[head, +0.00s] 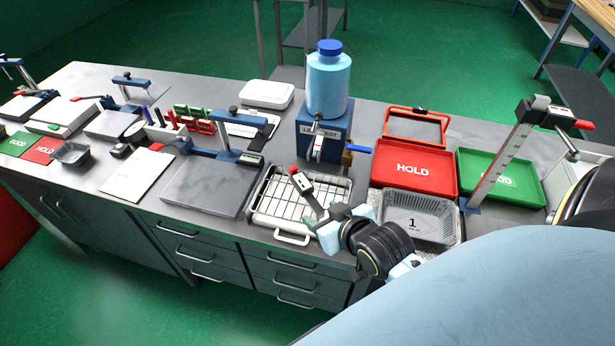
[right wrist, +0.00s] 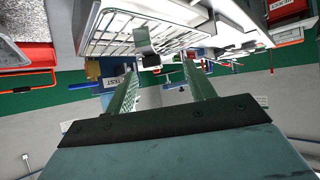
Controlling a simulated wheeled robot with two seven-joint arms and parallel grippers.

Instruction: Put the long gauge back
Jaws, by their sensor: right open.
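I cannot tell for sure which thing is the long gauge. A tall, ruler-like gauge (head: 500,160) with a dark head stands tilted at the right, beside the green tray. A small grey and dark piece with a red end (head: 302,184) shows above the wire rack. My right gripper (head: 326,216) is near the rack's front right corner, left of the foil tray (head: 418,214). My left gripper is out of view.
The wire rack (head: 265,205) lies at the bench's front edge. The red HOLD tray (head: 412,182) and green tray (head: 515,192) lie to the right. A blue test box (head: 310,143) with a bottle (head: 328,85) stands behind. Several measuring tools crowd the left.

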